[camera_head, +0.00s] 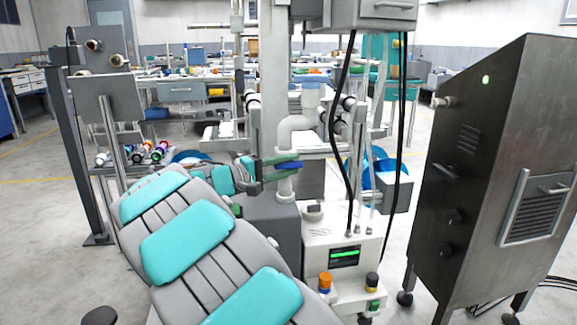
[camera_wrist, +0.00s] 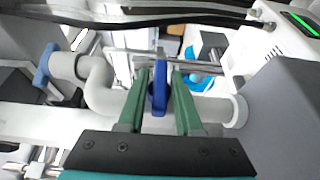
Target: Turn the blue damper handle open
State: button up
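The blue damper handle (camera_wrist: 159,88) is a narrow lever on a white bent pipe (camera_wrist: 98,80). In the wrist view it lies between the two green fingers of my gripper (camera_wrist: 158,76), roughly lengthwise along them. Narrow gaps show on both sides, so my gripper is open around the handle. In the head view the blue handle (camera_head: 289,165) shows between the green fingers of my gripper (camera_head: 298,160), in front of the upright pipe (camera_head: 285,182). Whether a finger touches it is too small to tell there.
A white machine (camera_head: 342,250) with a green display stands below and right of the handle. Black cables (camera_head: 401,130) hang right of the pipe. A dark metal cabinet (camera_head: 500,180) stands at the far right. Colourful reels (camera_head: 158,151) lie on a rack at left.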

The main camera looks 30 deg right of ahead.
grip_shut()
jog(key=m+y+p, duration=0.1)
jog(key=y, duration=0.2)
jog(key=shift+r+y, duration=0.15)
jog(key=shift+y, duration=0.15)
jog(key=y, duration=0.2)
jog(key=m+y+p, duration=0.1)
jog(key=y, duration=0.2)
jog(key=shift+m+t, duration=0.3)
jog(key=shift+t, duration=0.1)
jog(key=m+y+p, duration=0.1)
jog(key=y, duration=0.4)
jog(key=shift+t, duration=0.4)
jog(key=shift+f+m+t+y+p, duration=0.2)
jog(key=shift+m+t+y+p, duration=0.25)
jog(key=shift+y, duration=1.15)
